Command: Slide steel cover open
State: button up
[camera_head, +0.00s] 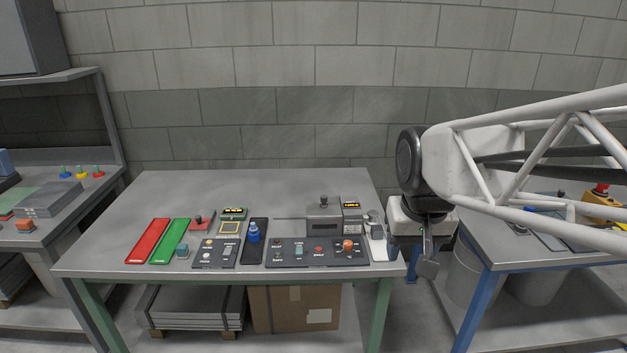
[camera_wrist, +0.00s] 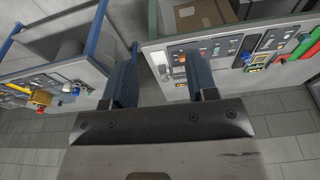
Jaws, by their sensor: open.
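The steel cover (camera_head: 322,217) is a grey box-like hood with a dark round knob on top. It sits towards the right end of the middle bench, behind the control panel, with a thin rail line running left from it. My gripper (camera_head: 420,264) hangs off the bench's right edge, to the right of the cover and apart from it. In the wrist view my gripper (camera_wrist: 163,70) shows two spread dark-blue fingers with nothing between them. I cannot make out the cover clearly in the wrist view.
A black panel with an orange knob (camera_head: 348,245) lies in front of the cover. A small yellow-lit display unit (camera_head: 352,216) and a metal cylinder (camera_head: 373,224) stand right of it. A blue knob (camera_head: 254,232) stands left. The bench's rear left is clear.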

jog(key=w+a+r, duration=0.2)
jog(key=w, duration=1.2)
jog(key=m+g, duration=0.1)
jog(key=g, duration=0.1)
send_over(324, 196)
notch_tip(324, 196, down, 17)
jog(key=shift+s+d+f, duration=0.1)
jog(key=shift+s+d, duration=0.05)
jog(key=shift+w+f, duration=0.2)
jog(key=shift+w, duration=0.1)
jog(key=shift+f, duration=0.1)
jog(key=shift+f, duration=3.85)
jog(key=shift+a, duration=0.2)
grip_shut()
